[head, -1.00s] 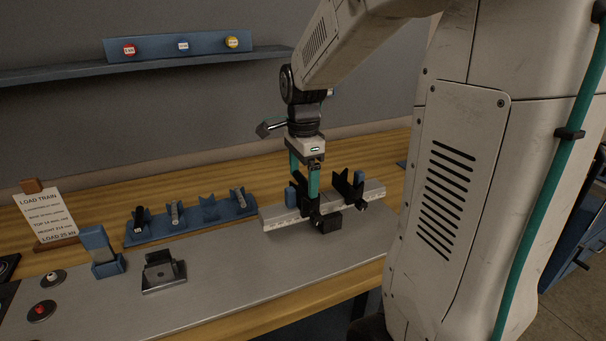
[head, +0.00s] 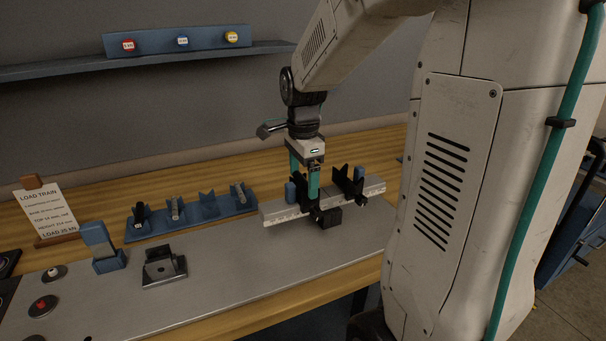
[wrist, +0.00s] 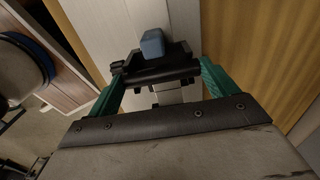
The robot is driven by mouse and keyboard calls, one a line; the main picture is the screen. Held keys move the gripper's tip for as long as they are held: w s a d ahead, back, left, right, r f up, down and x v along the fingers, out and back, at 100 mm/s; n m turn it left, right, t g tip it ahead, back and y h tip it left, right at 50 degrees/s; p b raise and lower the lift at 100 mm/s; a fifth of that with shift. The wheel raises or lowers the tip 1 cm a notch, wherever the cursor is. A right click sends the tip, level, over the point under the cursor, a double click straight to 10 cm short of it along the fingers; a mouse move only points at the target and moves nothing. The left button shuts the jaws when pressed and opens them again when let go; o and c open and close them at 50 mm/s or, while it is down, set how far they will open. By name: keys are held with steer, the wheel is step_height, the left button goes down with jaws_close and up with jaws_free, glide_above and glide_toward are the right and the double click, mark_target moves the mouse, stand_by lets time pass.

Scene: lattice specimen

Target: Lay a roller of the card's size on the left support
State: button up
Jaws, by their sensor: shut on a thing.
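My gripper (head: 313,192) is at the left support (head: 300,190), a black V-shaped holder on the ruled grey beam (head: 280,214). In the wrist view my gripper (wrist: 163,80) has its green fingers at both ends of a dark roller (wrist: 165,73), shut on it. The roller lies across the black support there; whether it rests fully in the V cannot be told. The right support (head: 349,184) stands farther right on the beam. The card (head: 48,208) stands at the left; its small print is mostly unreadable.
A blue rack (head: 190,224) holds several short rollers. A blue block (head: 101,248) and a dark metal fixture (head: 163,267) stand on the grey plate (head: 240,275). Red and other buttons are at the left. A shelf bears colored round labelled pieces.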

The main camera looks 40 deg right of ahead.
mark_target(303, 180)
steer(key=shift+f, duration=0.1)
steer(key=o, duration=0.8)
steer(key=shift+c, duration=0.2)
steer(key=shift+r, duration=2.55)
step_height(303, 180, up, 8)
